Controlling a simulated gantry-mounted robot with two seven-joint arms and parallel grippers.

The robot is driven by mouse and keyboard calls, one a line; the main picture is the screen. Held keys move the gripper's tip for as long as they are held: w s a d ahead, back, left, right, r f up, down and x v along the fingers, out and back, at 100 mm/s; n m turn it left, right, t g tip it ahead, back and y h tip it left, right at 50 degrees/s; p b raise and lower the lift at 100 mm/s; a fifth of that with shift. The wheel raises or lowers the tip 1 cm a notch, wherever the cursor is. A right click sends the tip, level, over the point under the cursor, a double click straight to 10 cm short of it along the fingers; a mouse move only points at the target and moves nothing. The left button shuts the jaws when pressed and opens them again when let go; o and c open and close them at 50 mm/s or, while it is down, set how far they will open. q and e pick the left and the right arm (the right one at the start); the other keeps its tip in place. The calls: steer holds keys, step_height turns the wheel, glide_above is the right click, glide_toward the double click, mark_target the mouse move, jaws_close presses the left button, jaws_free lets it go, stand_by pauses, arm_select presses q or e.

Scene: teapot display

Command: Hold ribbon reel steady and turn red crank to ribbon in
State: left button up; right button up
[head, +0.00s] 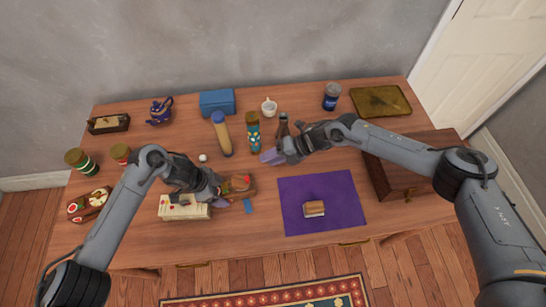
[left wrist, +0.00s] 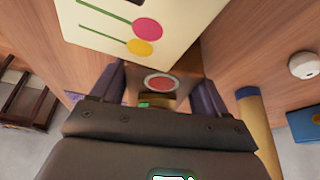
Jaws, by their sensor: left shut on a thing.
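The ribbon reel (head: 241,191) is a small wooden block-like body with red on top, left of the purple mat. A red round part, likely the crank knob (left wrist: 161,83), shows between my fingers in the left wrist view. A short blue strip, perhaps the ribbon (head: 248,207), lies at the reel's front side. My left gripper (head: 222,192) is shut on the reel from its left side; its purple fingers flank it in the left wrist view (left wrist: 160,92). My right gripper (head: 270,157) hovers behind and right of the reel, apart from it; its finger opening is unclear.
A cream box with coloured dots (head: 183,208) stands close left of the reel. A yellow-and-blue cylinder (head: 222,135) and a patterned bottle (head: 253,133) stand behind. A purple mat (head: 340,187) with a small block (head: 314,209) lies right. A wooden chest (head: 392,180) stands further right.

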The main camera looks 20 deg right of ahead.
mark_target(247, 177)
steer(key=shift+d+r+m+g+h, duration=0.15)
steer(key=shift+m+h, duration=0.25)
steer(key=shift+m, duration=0.2)
steer(key=shift+d+f+m+g+h, duration=0.15)
steer(key=shift+m+h, duration=0.25)
steer(key=shift+m, duration=0.2)
steer(key=shift+a, duration=0.1)
steer(key=shift+o, duration=0.3)
steer(key=shift+s, duration=0.1)
steer(key=n, duration=0.1)
steer(key=s+n, duration=0.1)
steer(key=shift+s+r+n+y, duration=0.1)
steer(key=shift+s+n+y, duration=0.1)
steer(key=shift+n+y, duration=0.1)
steer(key=s+n, duration=0.1)
steer(key=n, duration=0.1)
steer(key=s+r+n+t, duration=0.1)
steer(key=s+n, duration=0.1)
steer(key=s+r+n+t+y, duration=0.1)
steer(key=n, duration=0.1)
steer(key=shift+s+a+r+n, duration=0.1)
steer(key=shift+s+r+n, duration=0.15)
steer(key=shift+n, duration=0.15)
steer(key=s+r+n+t+y, duration=0.2)
steer(key=s+r+n, duration=0.3)
steer(key=n, duration=0.2)
steer(key=x, duration=1.2)
steer(key=shift+a+r, duration=0.1)
steer(key=shift+r, duration=0.05)
